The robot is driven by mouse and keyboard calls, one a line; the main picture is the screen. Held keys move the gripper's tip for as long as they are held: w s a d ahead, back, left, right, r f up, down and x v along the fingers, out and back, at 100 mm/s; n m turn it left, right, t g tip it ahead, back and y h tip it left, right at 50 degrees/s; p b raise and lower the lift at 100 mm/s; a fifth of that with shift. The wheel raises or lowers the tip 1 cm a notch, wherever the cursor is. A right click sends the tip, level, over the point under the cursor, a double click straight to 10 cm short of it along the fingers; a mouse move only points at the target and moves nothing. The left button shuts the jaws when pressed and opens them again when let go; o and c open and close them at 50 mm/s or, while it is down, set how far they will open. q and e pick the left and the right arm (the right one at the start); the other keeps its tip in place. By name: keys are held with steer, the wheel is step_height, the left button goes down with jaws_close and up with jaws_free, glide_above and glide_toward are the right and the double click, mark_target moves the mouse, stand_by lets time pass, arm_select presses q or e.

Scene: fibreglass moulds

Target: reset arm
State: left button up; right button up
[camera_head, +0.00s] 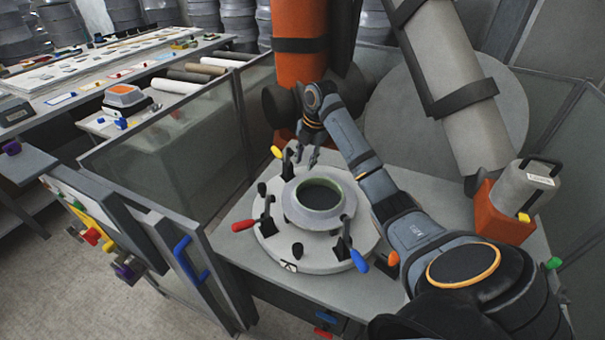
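My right arm comes in from the lower right and reaches over the grey table (237,247). My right gripper (314,160) hangs above the back of the round mould fixture (270,246), near the yellow-tipped clamp. Its fingers look spread apart, with nothing visible between them. The fixture carries a grey ring mould (322,213) with a dark opening and a greenish inner rim. Clamp levers with coloured tips stand around the ring, including a red handle (243,226) and a blue handle (359,261). My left arm and gripper are not in view.
Behind the fixture stand an orange cylinder (299,70) and a large grey tube (460,100). A grey canister (527,188) on an orange block stands at right. Glass panels (165,150) border the table's left side. A long workbench (110,62) stands further left.

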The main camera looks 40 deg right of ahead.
steer(key=shift+s+r, duration=0.1)
steer(key=shift+r, duration=0.3)
steer(key=shift+r, duration=0.1)
